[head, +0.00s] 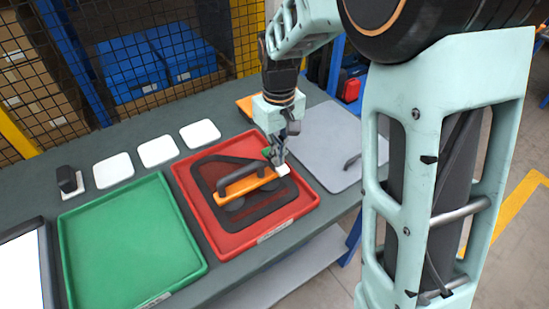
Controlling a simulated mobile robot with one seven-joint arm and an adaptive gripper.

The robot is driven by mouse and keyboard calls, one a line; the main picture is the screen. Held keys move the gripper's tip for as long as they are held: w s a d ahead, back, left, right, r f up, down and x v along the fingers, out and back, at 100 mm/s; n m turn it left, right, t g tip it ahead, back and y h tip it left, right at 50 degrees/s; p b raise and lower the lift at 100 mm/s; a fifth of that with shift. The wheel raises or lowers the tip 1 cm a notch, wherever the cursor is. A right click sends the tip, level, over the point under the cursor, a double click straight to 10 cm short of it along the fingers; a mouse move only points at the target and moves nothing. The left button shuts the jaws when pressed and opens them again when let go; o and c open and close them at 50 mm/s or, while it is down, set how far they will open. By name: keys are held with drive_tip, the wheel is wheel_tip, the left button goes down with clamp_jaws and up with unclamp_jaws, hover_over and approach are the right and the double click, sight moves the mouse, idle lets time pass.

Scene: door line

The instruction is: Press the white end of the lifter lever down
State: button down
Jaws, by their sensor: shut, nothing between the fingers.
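An orange vacuum-type lifter (247,188) with a dark bar handle (241,178) lies on a dark-framed panel (240,214) in the red tray (196,216). The white end of the lifter lever (283,169) shows at the lifter's right end. My gripper (280,161) is shut and empty, pointing down just above or at the white end. I cannot tell whether it touches it. The fingertips partly cover that end of the lifter. A small green part (267,152) shows beside the fingers.
A green tray (125,240) stands left of the red one. White pads (157,151) lie behind them, with a small black object (68,180) at the left. A grey panel with a handle (325,140) lies to the right. A mesh fence (120,60) stands behind the bench.

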drive_tip(key=shift+r+p, duration=2.75)
drive_tip(key=shift+r, duration=0.7)
